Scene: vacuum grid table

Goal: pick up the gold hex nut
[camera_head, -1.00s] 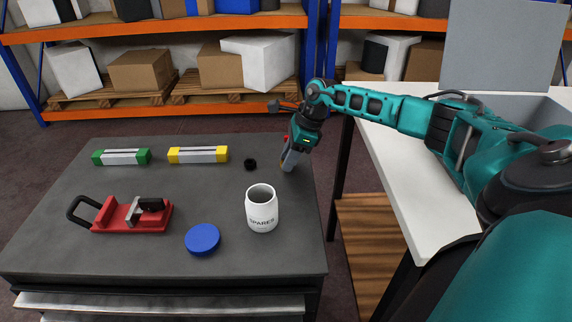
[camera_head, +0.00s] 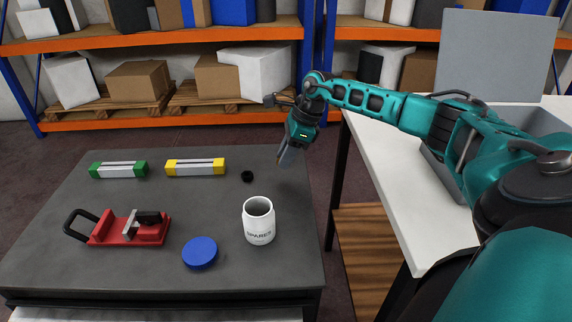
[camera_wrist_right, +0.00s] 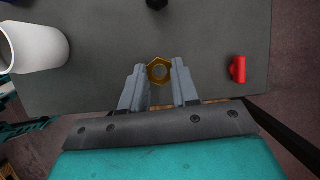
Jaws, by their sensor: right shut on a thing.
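In the head view my right gripper (camera_head: 284,158) points down over the table's far right part, and the nut is too small to make out clearly there. How far the nut is above the table is hard to tell. My left gripper is not in view.
A black nut (camera_head: 247,176) lies left of my gripper. A white SPARES jar (camera_head: 259,222), blue lid (camera_head: 200,252), red vise (camera_head: 130,229), and green-ended (camera_head: 118,169) and yellow-ended (camera_head: 195,167) blocks stand on the dark table (camera_head: 110,275). A red piece (camera_wrist_right: 238,69) shows in the wrist view.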

